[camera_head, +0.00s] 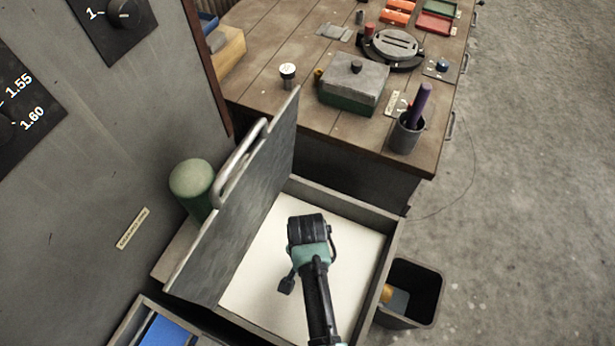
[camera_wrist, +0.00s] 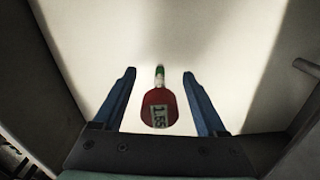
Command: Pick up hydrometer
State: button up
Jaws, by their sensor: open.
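The hydrometer shows in the wrist view as a red bulb (camera_wrist: 152,113) with a "1.55" label and a thin green and white stem pointing away from me. It lies over the pale floor of an open grey box (camera_head: 394,236). My gripper (camera_wrist: 159,74) is open, with one blue finger on each side of the hydrometer and a gap on both sides. I cannot tell how far above it the fingers are. In the head view my arm reaches down into the box and hides the hydrometer and fingers.
The box's raised grey lid (camera_head: 249,200) with a handle stands on its left, beside a green cylinder (camera_head: 192,182). A dark bin (camera_head: 424,291) is at the right. A wooden workbench (camera_head: 258,98) behind holds a lidded block (camera_head: 353,82) and a cup (camera_head: 405,137).

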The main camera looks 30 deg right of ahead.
jog(key=shift+f, duration=0.1)
grip_shut()
dwell(0.3)
dwell(0.4)
